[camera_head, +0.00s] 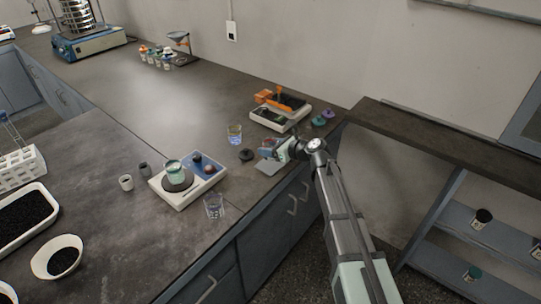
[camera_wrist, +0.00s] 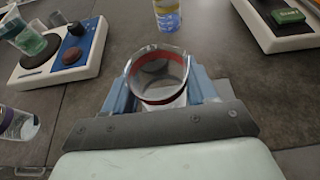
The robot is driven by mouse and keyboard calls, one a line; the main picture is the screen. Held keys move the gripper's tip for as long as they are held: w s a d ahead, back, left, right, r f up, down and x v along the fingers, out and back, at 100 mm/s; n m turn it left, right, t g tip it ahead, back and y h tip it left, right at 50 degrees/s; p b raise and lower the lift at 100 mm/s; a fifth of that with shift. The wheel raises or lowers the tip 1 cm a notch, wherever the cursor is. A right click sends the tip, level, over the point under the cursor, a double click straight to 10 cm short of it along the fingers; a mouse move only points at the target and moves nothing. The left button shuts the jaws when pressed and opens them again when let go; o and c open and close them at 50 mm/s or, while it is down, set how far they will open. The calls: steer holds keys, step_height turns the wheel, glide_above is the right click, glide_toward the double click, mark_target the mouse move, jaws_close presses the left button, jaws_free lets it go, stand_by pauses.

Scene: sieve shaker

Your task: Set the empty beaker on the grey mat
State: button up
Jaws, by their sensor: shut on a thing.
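My gripper (camera_head: 272,147) is shut on a clear glass beaker with a red band. In the wrist view, the beaker (camera_wrist: 158,78) stands between the blue fingers (camera_wrist: 158,92), its open mouth towards the camera, and it looks empty. In the head view the beaker is small and partly covered by the gripper. The grey mat (camera_head: 268,168) is a small light square near the front edge of the bench, just below the gripper in the picture. I cannot tell whether the beaker's base touches anything.
A stirrer plate (camera_head: 200,188) carries a green-filled beaker (camera_head: 175,172). Another beaker (camera_head: 214,208) stands at the front edge. A white device with orange parts (camera_head: 268,119) is behind.

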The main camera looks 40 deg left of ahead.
steer(key=shift+f, duration=1.75)
steer(key=shift+f, duration=0.15)
steer(key=o, duration=1.1)
steer(key=shift+c, duration=0.2)
steer(key=shift+d+r, duration=0.25)
steer(key=v, duration=1.1)
steer(key=shift+d, duration=0.2)
